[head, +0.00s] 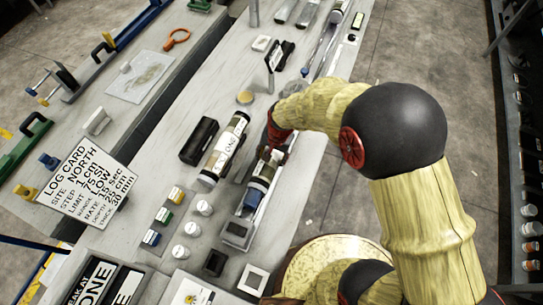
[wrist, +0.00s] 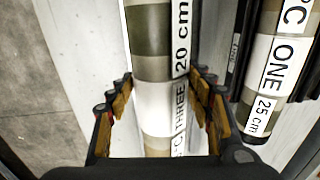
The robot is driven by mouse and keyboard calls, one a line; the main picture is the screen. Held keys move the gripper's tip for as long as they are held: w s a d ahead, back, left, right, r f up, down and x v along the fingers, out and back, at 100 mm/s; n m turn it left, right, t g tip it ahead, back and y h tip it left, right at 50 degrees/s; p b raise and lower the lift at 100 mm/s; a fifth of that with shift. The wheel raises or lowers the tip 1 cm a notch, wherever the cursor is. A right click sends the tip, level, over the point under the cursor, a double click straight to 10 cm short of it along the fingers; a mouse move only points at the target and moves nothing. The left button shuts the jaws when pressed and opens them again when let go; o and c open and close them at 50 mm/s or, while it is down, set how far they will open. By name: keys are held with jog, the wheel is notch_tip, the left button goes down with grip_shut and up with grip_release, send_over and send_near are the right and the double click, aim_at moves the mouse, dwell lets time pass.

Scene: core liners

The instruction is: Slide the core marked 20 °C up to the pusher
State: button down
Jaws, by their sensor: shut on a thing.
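A clear-lined core with olive and tan bands (wrist: 150,40) lies between my fingers in the wrist view. Its white labels read "20 cm" and "THREE"; I see no "20 °C". My gripper (wrist: 160,80) is shut on this core, with a finger pad on each side. In the head view my gripper (head: 276,148) hides part of the core (head: 265,170), which lies in a long narrow trough. A blue piece (head: 252,198) is in line with the core's near end; I cannot tell if it is the pusher or if they touch.
A second core marked "ONE" and "25 cm" (head: 225,146) lies close to the left, beside a black box (head: 199,141). White-capped jars (head: 192,229) and small coloured blocks (head: 164,215) stand nearer left. A log card (head: 88,183) stands farther left.

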jog(key=shift+s+a+f, duration=0.15)
jog(key=shift+s+f, duration=0.1)
jog(key=shift+s, duration=0.6)
jog(key=c, duration=1.2)
grip_release()
jog(key=shift+c, duration=0.2)
jog(key=shift+o, duration=1.3)
jog(key=shift+s+a+r, duration=0.1)
jog(key=shift+a+r, duration=0.05)
jog(key=shift+a, duration=0.05)
jog(key=shift+o, duration=1.2)
jog(key=shift+w+d, duration=0.15)
jog(key=shift+w, duration=0.1)
jog(key=shift+r, duration=0.1)
jog(key=shift+w, duration=0.1)
jog(key=shift+r, duration=0.3)
jog(key=r, duration=0.3)
jog(key=d+r, duration=0.1)
jog(key=r, duration=0.7)
jog(key=shift+s+d+r, duration=0.1)
jog(key=shift+s+d, duration=0.15)
jog(key=shift+s, duration=0.05)
